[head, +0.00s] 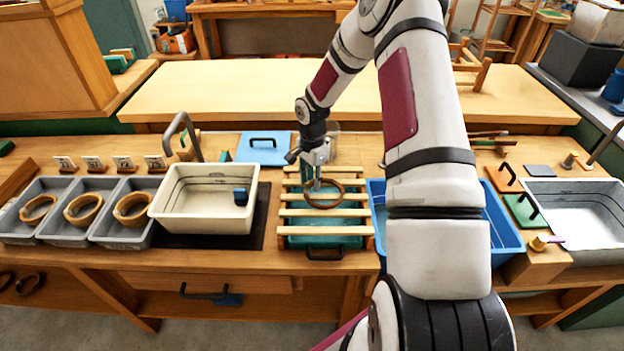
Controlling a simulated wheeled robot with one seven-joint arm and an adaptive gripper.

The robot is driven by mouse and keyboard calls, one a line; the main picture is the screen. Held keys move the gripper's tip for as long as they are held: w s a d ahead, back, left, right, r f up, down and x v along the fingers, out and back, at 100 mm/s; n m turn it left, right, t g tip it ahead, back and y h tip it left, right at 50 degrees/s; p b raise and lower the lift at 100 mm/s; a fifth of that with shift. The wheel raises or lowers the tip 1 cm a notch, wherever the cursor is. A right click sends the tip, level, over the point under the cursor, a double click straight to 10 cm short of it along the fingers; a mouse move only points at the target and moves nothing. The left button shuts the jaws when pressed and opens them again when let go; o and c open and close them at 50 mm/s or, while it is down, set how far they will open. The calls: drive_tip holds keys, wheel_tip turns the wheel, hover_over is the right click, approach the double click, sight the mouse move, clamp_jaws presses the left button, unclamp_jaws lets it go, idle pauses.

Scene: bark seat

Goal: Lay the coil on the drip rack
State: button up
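A brown ring-shaped coil (324,207) is over the wooden slats of the drip rack (300,213), toward the middle of the rack. It looks about level; I cannot tell whether it rests on the slats or hangs just above them. My gripper (317,186) points down at the coil's far left rim, with its fingertips at or inside the ring. The fingers are small in this view, so I cannot tell whether they are shut on the rim. A green tray shows beneath the slats.
Left of the rack stands a cream basin (205,212) on a dark mat. Further left, grey bins (120,235) hold similar coils. A blue tub (500,232) stands close on the right, partly hidden by my arm. A blue lidded panel (263,147) lies behind.

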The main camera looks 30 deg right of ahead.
drive_tip(key=s+a+r+n+h, duration=0.1)
drive_tip(key=s+a+r+n, duration=0.1)
drive_tip(key=r, duration=0.9)
drive_tip(key=s+a+r+n, duration=0.1)
drive_tip(key=a+r, duration=0.1)
drive_tip(key=r, duration=0.8)
drive_tip(key=s+a+r+n+t, duration=0.2)
drive_tip(key=s+a+r+n, duration=0.3)
drive_tip(key=s+a+r, duration=0.4)
drive_tip(key=s+a+r+n+t, duration=0.1)
drive_tip(key=s+a+r+n, duration=0.1)
drive_tip(key=s, duration=0.3)
drive_tip(key=s+a+r+n+t, duration=0.1)
drive_tip(key=s+a+r+n, duration=0.1)
drive_tip(key=s+n, duration=0.2)
drive_tip(key=s+a+r+n+t+y, duration=0.1)
drive_tip(key=s+a+r+n, duration=0.1)
drive_tip(key=s, duration=0.5)
drive_tip(key=shift+n+b, duration=0.4)
drive_tip(key=shift+n, duration=0.1)
